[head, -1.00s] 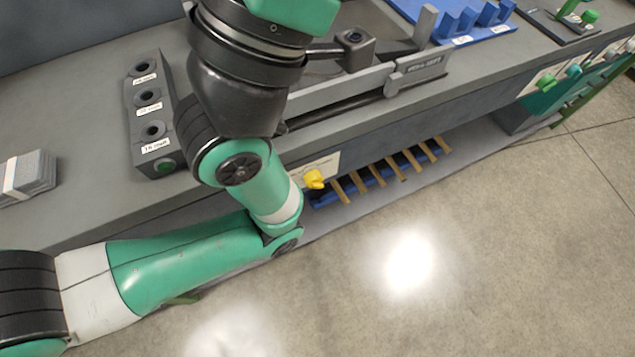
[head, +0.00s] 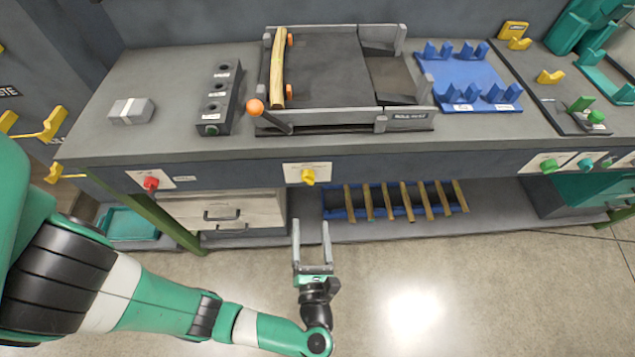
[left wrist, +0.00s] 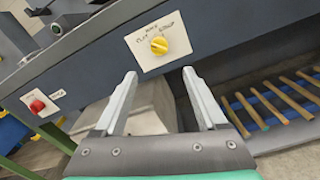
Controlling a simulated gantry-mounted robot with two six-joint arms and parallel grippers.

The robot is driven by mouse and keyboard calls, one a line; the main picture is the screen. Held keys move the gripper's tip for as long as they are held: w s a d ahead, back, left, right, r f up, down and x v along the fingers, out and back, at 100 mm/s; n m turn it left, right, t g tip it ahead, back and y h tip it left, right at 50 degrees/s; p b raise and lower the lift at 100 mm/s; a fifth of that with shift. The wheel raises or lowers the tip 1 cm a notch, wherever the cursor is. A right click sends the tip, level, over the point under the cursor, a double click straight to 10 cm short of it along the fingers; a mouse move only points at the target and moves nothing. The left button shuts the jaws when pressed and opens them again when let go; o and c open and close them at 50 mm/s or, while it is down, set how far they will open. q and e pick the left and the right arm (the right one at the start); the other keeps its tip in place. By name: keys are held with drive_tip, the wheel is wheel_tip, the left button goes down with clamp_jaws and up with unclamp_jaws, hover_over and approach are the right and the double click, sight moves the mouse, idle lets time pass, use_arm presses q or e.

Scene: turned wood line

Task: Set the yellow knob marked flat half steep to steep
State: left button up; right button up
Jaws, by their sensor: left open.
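The yellow knob (head: 308,176) sits on a white plate on the front edge of the bench. In the left wrist view the yellow knob (left wrist: 159,45) shows on its plate (left wrist: 158,41), with handwritten marks flat, half and steep around its top. Which mark it points to I cannot tell for certain. My left gripper (head: 311,226) is open and empty, in front of and below the knob, apart from it. Its two fingers (left wrist: 160,88) reach toward the plate from below in the left wrist view. My right gripper is not in view.
A red knob (head: 150,184) is on the bench front to the left, and green knobs (head: 549,165) are to the right. Drawers (head: 222,212) are under the bench. A blue rack with wooden sticks (head: 395,200) lies on the lower shelf. The floor in front is clear.

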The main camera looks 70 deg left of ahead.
sight(308, 183)
use_arm(q)
drive_tip(key=b+x, duration=0.1)
drive_tip(key=x, duration=0.5)
drive_tip(key=b+x, duration=0.1)
drive_tip(key=x, duration=0.5)
drive_tip(key=shift+w+a+r, duration=0.15)
drive_tip(key=shift+a+r, duration=0.05)
drive_tip(key=shift+a, duration=0.15)
clamp_jaws()
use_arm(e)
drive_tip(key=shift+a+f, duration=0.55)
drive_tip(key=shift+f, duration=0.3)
